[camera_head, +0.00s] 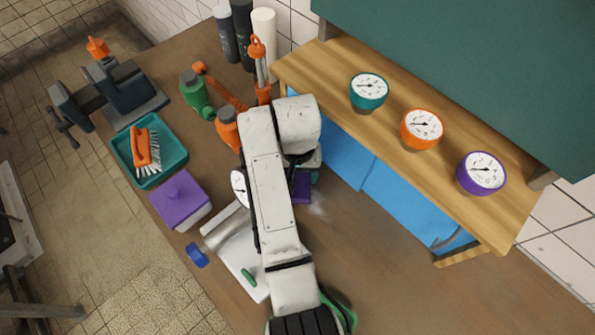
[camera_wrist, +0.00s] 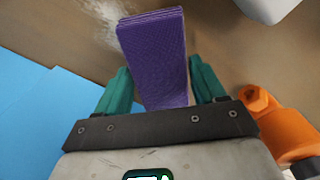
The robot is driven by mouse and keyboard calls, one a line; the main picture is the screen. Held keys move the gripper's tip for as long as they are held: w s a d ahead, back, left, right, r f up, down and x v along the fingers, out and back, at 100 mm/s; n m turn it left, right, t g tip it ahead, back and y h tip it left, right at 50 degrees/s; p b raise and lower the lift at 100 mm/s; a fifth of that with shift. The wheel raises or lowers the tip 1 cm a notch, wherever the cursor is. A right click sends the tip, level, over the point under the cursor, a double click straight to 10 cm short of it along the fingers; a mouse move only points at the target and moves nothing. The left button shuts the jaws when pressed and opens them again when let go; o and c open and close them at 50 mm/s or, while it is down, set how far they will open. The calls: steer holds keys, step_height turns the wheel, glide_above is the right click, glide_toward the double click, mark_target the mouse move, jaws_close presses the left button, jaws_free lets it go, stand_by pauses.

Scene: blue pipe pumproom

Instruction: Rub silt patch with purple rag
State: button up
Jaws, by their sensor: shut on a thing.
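The purple rag (camera_wrist: 152,50) is a folded, layered pad between the teal fingers of my gripper (camera_wrist: 161,85), which is shut on it. In the head view a small part of the rag (camera_head: 303,188) shows beside my arm, which hides most of the gripper. The silt patch is a pale, powdery smear (camera_head: 318,203) on the brown bench, just beside the rag. In the wrist view the smear (camera_wrist: 108,18) shows along the left of the rag's far end. I cannot tell whether the rag touches the bench, or how much silt lies under it.
A wooden shelf (camera_head: 455,178) with several gauges stands over blue sheets (camera_head: 395,200) at the right. An orange bottle (camera_wrist: 283,125) is close by the gripper. A purple-lidded tub (camera_head: 180,200), a teal tray (camera_head: 150,172) with a brush, and a vise (camera_head: 125,92) stand left.

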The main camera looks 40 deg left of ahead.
steer(key=shift+f+b, duration=0.55)
steer(key=shift+f, duration=0.5)
steer(key=shift+d+r+p, duration=0.15)
steer(key=shift+d+p, duration=0.5)
steer(key=shift+d, duration=0.3)
steer(key=shift+s+d+f, duration=0.1)
steer(key=shift+s+d, duration=0.05)
steer(key=shift+d, duration=1.45)
steer(key=shift+s+d+f, duration=0.1)
steer(key=shift+s+d, duration=0.05)
steer(key=shift+d, duration=1.45)
steer(key=shift+s+d, duration=0.15)
steer(key=shift+d, duration=1.75)
